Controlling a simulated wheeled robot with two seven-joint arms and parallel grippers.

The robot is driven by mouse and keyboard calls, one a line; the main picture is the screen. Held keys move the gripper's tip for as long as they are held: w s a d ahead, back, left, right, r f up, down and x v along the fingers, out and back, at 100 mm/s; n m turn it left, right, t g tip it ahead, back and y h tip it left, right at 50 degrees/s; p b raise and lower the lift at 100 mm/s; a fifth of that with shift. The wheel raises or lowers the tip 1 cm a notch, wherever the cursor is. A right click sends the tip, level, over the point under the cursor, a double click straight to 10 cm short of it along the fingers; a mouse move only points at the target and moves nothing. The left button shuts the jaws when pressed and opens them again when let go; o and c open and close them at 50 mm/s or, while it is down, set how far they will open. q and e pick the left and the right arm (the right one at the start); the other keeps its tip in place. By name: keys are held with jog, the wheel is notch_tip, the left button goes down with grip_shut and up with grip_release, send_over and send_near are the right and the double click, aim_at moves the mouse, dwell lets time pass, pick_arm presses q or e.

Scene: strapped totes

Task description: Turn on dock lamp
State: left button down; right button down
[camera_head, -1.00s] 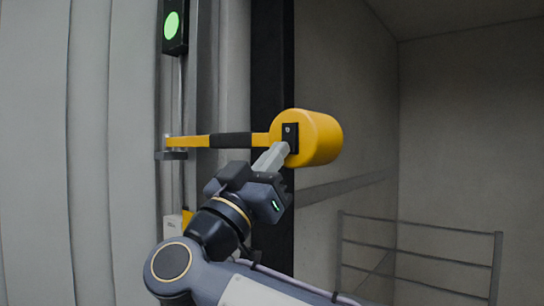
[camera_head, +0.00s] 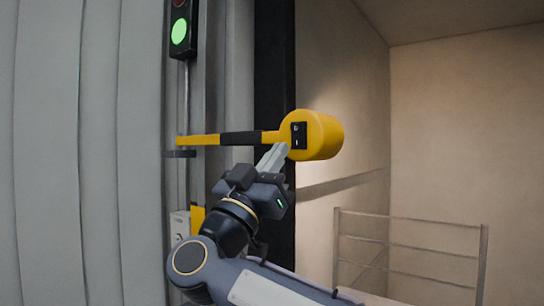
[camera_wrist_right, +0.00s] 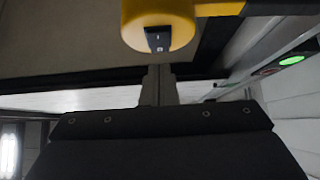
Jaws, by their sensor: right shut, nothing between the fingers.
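The yellow dock lamp (camera_head: 322,137) hangs at the end of a yellow and black arm (camera_head: 220,139) fixed to the wall at the left. A black rocker switch (camera_head: 299,135) is on the lamp's near side; it also shows in the right wrist view (camera_wrist_right: 157,38). A warm light falls on the bay walls behind the lamp. My right gripper (camera_head: 275,156) is shut and empty, its tips just below and left of the switch. In the right wrist view the closed fingers (camera_wrist_right: 158,84) are apart from the lamp (camera_wrist_right: 130,22). My left gripper is out of view.
A signal box (camera_head: 181,28) with a lit green light is on the wall at upper left. A small grey box (camera_head: 180,226) is lower on that wall. A metal railing (camera_head: 408,245) stands in the bay at the right. The space right of the lamp is clear.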

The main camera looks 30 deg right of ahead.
jog(key=f+b+v, duration=0.1)
jog(key=b+v, duration=0.2)
jog(key=v, duration=0.7)
jog(key=shift+w+d, duration=0.2)
jog(key=shift+d, duration=0.25)
jog(key=shift+r, duration=0.1)
